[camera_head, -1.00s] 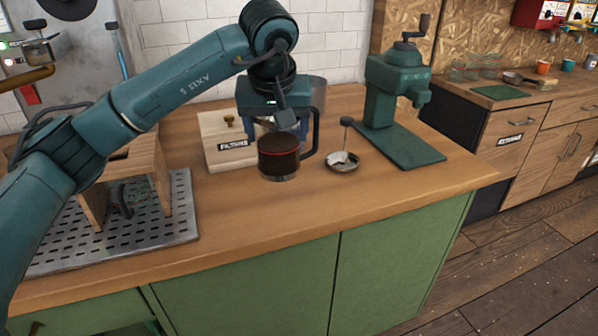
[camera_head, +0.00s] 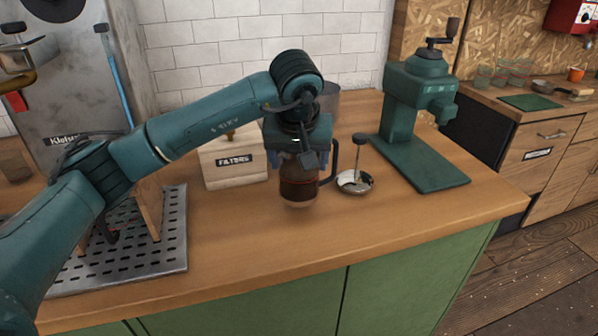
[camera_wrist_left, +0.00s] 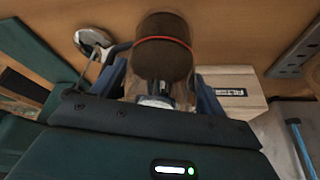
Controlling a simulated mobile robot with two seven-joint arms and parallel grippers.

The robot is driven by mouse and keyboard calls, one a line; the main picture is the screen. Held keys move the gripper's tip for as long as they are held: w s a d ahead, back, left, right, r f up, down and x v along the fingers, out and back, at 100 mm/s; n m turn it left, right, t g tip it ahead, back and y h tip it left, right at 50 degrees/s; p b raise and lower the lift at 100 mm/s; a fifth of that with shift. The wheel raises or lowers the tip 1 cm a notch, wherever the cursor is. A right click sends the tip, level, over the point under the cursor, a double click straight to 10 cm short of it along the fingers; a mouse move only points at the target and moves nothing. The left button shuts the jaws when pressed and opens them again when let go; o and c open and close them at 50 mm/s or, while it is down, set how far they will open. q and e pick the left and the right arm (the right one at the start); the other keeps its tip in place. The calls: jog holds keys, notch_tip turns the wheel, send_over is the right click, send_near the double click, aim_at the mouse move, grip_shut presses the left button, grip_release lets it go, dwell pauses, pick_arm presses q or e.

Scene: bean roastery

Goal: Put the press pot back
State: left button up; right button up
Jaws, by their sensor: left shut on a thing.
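The press pot (camera_head: 298,188) is a glass jug with dark brown contents, a red band and a black handle on its right. My left gripper (camera_head: 298,150) is shut on it from above and behind. The pot looks about upright over the counter, right of the filters box; I cannot tell whether its base touches the wood. In the left wrist view the pot (camera_wrist_left: 163,48) shows dark between the fingers. A metal plunger lid (camera_head: 355,181) with a rod and dark knob lies just right of the pot. My right gripper is not in view.
The wooden filters box (camera_head: 235,174) stands left of the pot. A green grinder (camera_head: 408,100) stands to the right on its base plate. A perforated metal tray (camera_head: 172,235) with a wooden stand is at the left. The front of the counter (camera_head: 270,262) is clear.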

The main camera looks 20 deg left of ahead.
pick_arm(q)
jog(key=shift+f, duration=1.45)
jog(key=shift+f, duration=0.2)
jog(key=o, duration=1.6)
jog(key=shift+r, duration=0.3)
jog(key=v, duration=1.1)
jog(key=shift+s+r, duration=0.15)
jog(key=shift+r, duration=0.2)
